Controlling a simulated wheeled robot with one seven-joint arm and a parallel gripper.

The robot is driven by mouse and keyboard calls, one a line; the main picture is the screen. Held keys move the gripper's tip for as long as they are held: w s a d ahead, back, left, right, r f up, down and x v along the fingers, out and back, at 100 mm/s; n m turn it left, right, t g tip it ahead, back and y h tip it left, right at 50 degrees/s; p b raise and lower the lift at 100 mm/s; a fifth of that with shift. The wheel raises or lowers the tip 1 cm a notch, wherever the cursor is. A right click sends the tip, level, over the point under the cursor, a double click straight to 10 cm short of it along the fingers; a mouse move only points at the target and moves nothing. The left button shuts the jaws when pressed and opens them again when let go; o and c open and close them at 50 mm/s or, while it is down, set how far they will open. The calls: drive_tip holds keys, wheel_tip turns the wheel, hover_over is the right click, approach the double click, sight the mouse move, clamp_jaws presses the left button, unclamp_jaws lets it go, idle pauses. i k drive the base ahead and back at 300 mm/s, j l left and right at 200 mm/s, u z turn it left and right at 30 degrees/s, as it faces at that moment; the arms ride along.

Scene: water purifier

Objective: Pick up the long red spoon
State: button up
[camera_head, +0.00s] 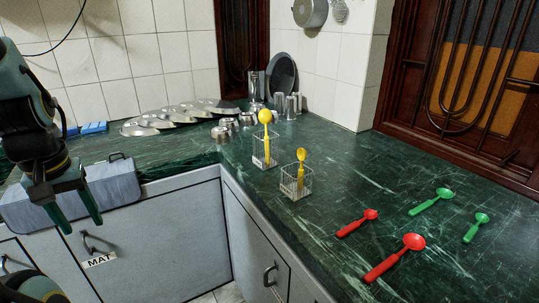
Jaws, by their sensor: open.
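The long red spoon (394,258) lies flat on the green marble counter at the lower right, its bowl toward the upper right. A shorter red spoon (357,223) lies just behind it. My gripper (80,222) hangs at the far left in front of the cabinets, pointing down. Its two dark green fingers are apart with nothing between them. It is far to the left of both red spoons.
Two green spoons (431,202) (475,228) lie right of the red ones. Metal dishes (180,114) and cups fill the back. The counter (440,275) around the red spoons is mostly clear.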

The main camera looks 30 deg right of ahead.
sight(413, 241)
drive_tip(key=i, duration=0.15)
drive_tip(key=i+z, duration=0.2)
drive_tip(key=z, duration=0.2)
drive_tip(key=i+j+z, duration=0.1)
drive_tip(key=z, duration=0.3)
drive_tip(key=i+z, duration=0.1)
drive_tip(key=z, duration=0.8)
